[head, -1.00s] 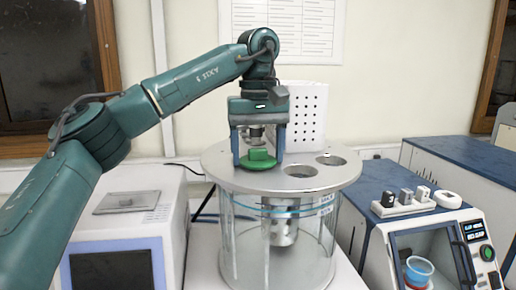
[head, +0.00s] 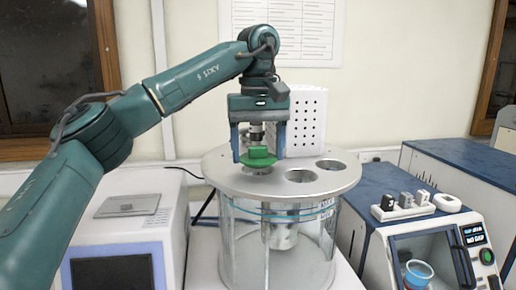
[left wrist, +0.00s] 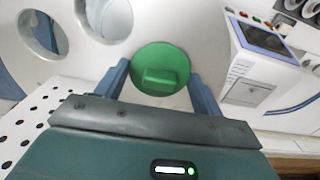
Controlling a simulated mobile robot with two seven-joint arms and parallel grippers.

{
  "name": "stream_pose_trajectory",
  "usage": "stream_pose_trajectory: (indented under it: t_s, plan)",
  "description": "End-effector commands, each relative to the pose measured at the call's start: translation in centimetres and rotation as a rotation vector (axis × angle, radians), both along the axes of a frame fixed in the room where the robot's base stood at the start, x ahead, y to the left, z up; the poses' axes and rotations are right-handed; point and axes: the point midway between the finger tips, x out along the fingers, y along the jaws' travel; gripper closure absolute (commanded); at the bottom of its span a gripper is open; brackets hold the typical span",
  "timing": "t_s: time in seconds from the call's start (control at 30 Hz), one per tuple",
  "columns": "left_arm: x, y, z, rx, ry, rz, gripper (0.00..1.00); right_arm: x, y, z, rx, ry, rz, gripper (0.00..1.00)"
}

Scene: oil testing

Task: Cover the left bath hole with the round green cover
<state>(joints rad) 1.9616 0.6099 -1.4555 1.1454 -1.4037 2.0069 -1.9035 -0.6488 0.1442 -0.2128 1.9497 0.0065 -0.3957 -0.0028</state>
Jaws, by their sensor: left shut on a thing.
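The round green cover (head: 259,157) with its block-shaped handle is held by my left gripper (head: 259,150). It hangs just above the bath lid, over the left bath hole (head: 257,170), whose near rim shows below it. In the left wrist view the green cover (left wrist: 160,70) sits between the two blue fingers and hides that hole. The middle hole (head: 300,176) and right hole (head: 331,164) are open, and two open holes show in the left wrist view. My right gripper is not in view.
The bath's round metal lid (head: 230,180) tops a clear glass vessel (head: 240,240). A white perforated panel (head: 308,120) stands behind the gripper. A white instrument (head: 130,225) is at left. A blue-and-white device (head: 455,230) with a beaker (head: 418,272) is at right.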

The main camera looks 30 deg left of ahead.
Motion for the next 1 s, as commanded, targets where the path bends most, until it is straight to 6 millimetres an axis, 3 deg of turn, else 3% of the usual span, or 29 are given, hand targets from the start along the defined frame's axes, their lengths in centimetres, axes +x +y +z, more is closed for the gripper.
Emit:
stream_pose_trajectory:
  t_s: [1.0]
  plan:
    - [-0.01,0.0,-0.96,0.0,0.0,-0.001,0.54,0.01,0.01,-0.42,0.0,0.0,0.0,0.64]
